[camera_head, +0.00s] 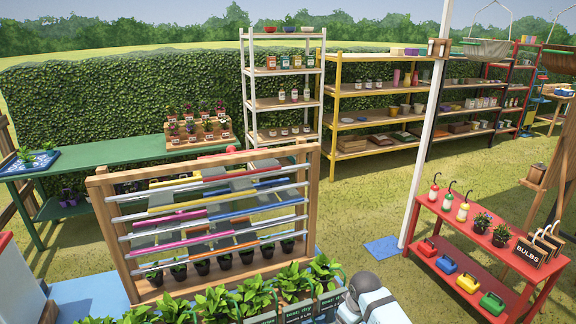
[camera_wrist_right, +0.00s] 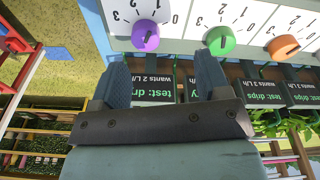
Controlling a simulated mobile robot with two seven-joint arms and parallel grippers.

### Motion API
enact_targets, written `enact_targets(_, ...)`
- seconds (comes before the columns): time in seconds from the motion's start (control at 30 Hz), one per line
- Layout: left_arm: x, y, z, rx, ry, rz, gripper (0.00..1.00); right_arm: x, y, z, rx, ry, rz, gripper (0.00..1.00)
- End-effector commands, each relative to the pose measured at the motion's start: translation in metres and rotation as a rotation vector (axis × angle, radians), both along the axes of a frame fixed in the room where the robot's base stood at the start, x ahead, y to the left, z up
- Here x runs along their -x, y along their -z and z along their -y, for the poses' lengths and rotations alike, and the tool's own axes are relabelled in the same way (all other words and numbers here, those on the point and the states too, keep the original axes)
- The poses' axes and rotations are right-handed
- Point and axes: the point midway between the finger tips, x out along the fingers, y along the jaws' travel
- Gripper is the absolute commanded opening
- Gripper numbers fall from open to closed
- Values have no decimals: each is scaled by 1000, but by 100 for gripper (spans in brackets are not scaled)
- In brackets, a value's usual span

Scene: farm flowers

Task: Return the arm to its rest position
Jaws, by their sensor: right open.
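My right gripper (camera_wrist_right: 162,78) shows in the right wrist view with its two fingers apart and nothing between them. In that view, which is upside down, the fingertips point towards a white dial panel (camera_wrist_right: 185,18) with a purple knob (camera_wrist_right: 145,36), a green knob (camera_wrist_right: 220,41) and an orange knob (camera_wrist_right: 283,47). I cannot tell whether the fingers touch anything. In the head view part of my right arm (camera_head: 370,295) shows at the bottom centre; its gripper is hidden there. My left gripper is not in view.
Leafy potted plants (camera_head: 255,295) with dark labels stand beside my right arm. A wooden rack with coloured bars (camera_head: 205,215) stands behind them. A red table (camera_head: 470,235) with bottles and pots is at the right. A white post (camera_head: 425,150) rises between. Grass shows around them.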

Motion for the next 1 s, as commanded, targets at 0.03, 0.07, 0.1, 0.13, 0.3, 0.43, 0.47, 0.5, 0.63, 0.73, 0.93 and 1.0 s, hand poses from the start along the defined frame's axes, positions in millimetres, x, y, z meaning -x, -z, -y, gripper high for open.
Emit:
enact_targets(0.03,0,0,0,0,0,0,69,23,23,-1,-22,16,34,70)
enact_targets(0.07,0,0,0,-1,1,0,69,33,32,-2,-37,30,64,70)
enact_targets(0.1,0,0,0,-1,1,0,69,48,44,-3,-57,47,104,70)
enact_targets(0.13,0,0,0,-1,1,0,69,59,51,-3,-72,60,135,70)
enact_targets(0.3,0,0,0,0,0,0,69,125,79,-5,-158,135,302,70)
enact_targets(0.43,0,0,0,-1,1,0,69,178,84,-2,-223,191,429,70)
enact_targets(0.47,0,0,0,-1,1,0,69,191,83,-1,-236,203,458,70)
enact_targets(0.5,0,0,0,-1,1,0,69,207,80,0,-257,221,496,70)
enact_targets(0.63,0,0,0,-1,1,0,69,256,65,5,-316,265,611,70)
enact_targets(0.73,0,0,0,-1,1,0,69,283,51,8,-351,289,681,70)
enact_targets(0.93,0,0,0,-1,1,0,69,308,33,12,-389,310,751,70)
enact_targets(1.0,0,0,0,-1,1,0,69,309,32,12,-391,310,756,70)
